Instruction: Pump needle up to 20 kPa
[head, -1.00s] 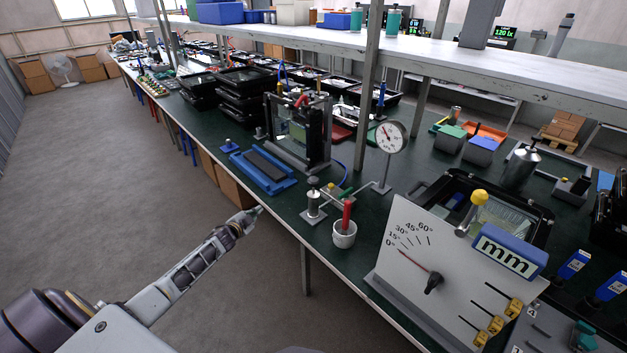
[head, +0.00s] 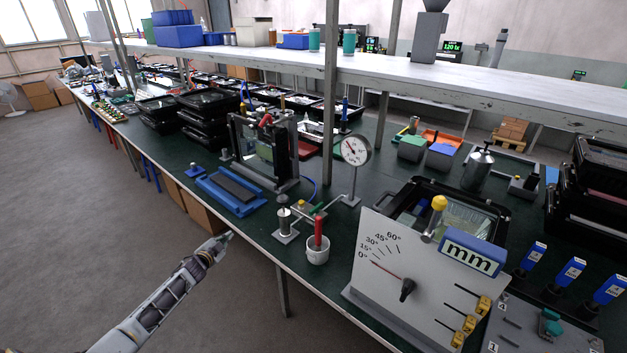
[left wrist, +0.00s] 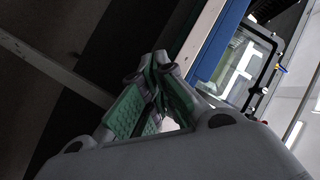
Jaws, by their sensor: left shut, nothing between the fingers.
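The round white pressure gauge (head: 355,150) stands on a grey post behind the bench's front edge. Its needle shows, but I cannot read its value. A small metal pump cylinder (head: 284,222) with a dark top stands on a plate to its left, joined by pipework with a green-handled valve (head: 316,208). My left gripper (head: 228,237) is shut and empty, just off the bench edge, left of the pump and apart from it. In the left wrist view its green-padded fingers (left wrist: 155,95) are together. My right gripper is not in view.
A white cup (head: 317,255) with a red-handled tool stands in front of the pump. A blue tray (head: 232,207) lies left of it, near a black-framed glass fixture (head: 265,150). The angle board (head: 400,270) stands to the right.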

